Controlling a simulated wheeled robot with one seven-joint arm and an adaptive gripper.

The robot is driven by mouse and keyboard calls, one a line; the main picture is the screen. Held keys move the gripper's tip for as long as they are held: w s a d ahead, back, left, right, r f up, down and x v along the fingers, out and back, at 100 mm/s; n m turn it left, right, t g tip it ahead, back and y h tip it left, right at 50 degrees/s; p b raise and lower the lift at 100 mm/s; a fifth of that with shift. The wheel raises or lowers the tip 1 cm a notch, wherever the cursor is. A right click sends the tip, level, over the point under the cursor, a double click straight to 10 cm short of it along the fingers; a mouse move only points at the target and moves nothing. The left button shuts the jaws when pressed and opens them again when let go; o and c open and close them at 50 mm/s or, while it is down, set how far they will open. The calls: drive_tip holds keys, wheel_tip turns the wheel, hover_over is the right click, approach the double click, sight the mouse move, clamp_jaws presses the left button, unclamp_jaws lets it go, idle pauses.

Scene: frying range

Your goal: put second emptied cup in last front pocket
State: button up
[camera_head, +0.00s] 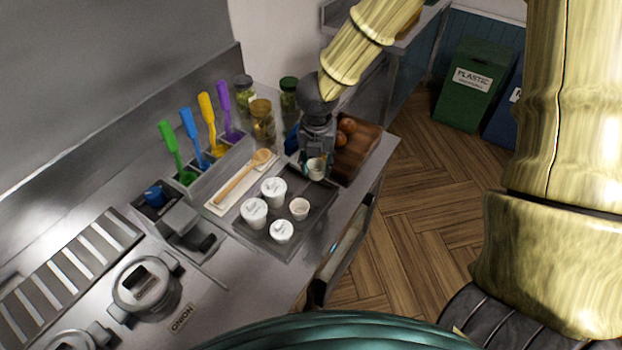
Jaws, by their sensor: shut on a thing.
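A dark tray (257,238) lies on the steel counter. Two larger white cups (254,212) and (273,190) stand in its back and left part. A small white cup (281,231) stands at its front, and a small cup with an open-looking top (299,208) stands at its right. My gripper (316,157) points down over the tray's far right corner. It is shut on a small pale cup (316,169), upright. I cannot tell whether this cup touches the tray floor; the gripper hides part of its rim.
A wooden spoon (243,174) lies on a pale board left of the tray. Colored utensils (205,125) stand in a rack behind. A wooden box with brown round items (347,126) is close right of my gripper. Jars (262,118) stand behind it.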

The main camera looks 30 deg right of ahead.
sight(316, 173)
drive_tip(key=shift+s+f, duration=0.7)
drive_tip(key=shift+s, duration=0.15)
drive_tip(key=w+f, duration=0.2)
drive_tip(key=shift+f, duration=0.4)
drive_tip(key=shift+s+f+p, duration=0.15)
drive_tip(key=shift+s+f, duration=0.15)
drive_tip(key=shift+f, duration=0.4)
drive_tip(key=shift+s+f+p, duration=0.15)
drive_tip(key=shift+s+f, duration=0.1)
drive_tip(key=shift+f, duration=0.45)
drive_tip(key=shift+w+f, duration=0.35)
drive_tip(key=shift+f, duration=0.1)
drive_tip(key=shift+s+r, duration=0.1)
drive_tip(key=shift+s, duration=0.15)
drive_tip(key=o, duration=0.7)
drive_tip(key=shift+w+f, duration=0.15)
drive_tip(key=shift+f, duration=0.05)
drive_tip(key=shift+o, duration=0.3)
